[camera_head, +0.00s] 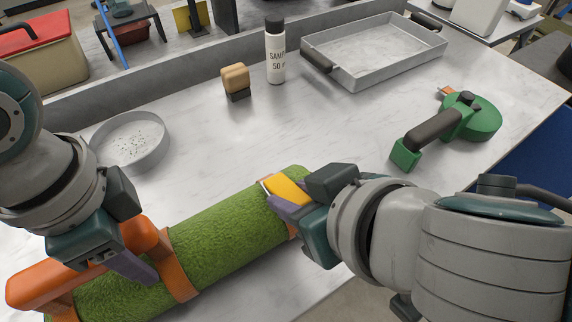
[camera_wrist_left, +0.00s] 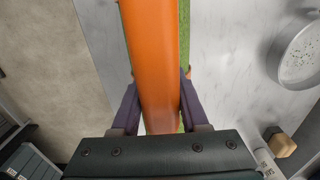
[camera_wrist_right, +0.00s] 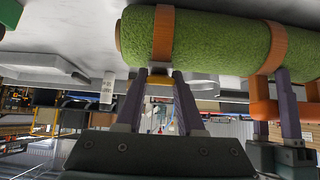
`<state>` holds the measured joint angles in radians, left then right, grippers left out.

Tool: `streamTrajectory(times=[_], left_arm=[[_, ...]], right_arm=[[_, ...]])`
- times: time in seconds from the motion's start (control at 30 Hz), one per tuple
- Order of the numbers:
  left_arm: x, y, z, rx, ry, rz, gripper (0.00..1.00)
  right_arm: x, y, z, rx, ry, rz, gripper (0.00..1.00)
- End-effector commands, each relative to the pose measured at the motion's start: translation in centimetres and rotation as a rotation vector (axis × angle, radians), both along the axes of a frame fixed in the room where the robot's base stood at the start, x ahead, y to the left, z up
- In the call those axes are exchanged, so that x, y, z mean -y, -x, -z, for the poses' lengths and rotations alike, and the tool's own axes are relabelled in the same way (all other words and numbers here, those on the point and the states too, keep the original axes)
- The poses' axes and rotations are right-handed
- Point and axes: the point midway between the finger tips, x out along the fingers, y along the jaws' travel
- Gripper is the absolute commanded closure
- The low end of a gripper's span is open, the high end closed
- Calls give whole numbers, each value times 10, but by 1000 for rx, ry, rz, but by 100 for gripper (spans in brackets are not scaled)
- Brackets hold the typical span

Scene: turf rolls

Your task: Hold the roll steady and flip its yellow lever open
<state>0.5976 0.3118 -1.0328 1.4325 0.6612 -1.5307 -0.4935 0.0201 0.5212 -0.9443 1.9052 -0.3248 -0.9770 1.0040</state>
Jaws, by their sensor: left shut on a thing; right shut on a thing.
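The green turf roll (camera_head: 225,230) lies on the worktop with orange bands around it and an orange handle (camera_head: 60,280) along its top; the handle fills the left wrist view (camera_wrist_left: 152,60). My left gripper (camera_head: 132,258) is shut on this handle, one purple finger on each side of it in the left wrist view. The yellow lever (camera_head: 290,187) is at the roll's right end. My right gripper (camera_head: 282,200) is shut on it; in the right wrist view the lever (camera_wrist_right: 159,80) shows between the purple fingers, close against the roll (camera_wrist_right: 225,45). Its exact angle is hard to tell.
A round dish with dark specks (camera_head: 130,142) stands behind my left gripper. A wooden-topped block (camera_head: 236,79), a white bottle (camera_head: 276,55) and a metal tray (camera_head: 372,80) stand along the back. A green tool (camera_head: 470,118) lies at right. The middle worktop is clear.

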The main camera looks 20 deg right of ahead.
Motion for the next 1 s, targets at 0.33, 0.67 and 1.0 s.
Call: streamTrajectory(times=[0.33,0.67,1.0], left_arm=[[-4,2,7,-3,-11,-3,100],[-4,2,7,-3,-11,-3,100],[-3,2,8,-4,-9,-3,100]], right_arm=[[-2,-1,0,-14,-3,1,100],[-1,-7,-5,-104,18,11,100],[-5,-19,-18,-389,76,4,100]])
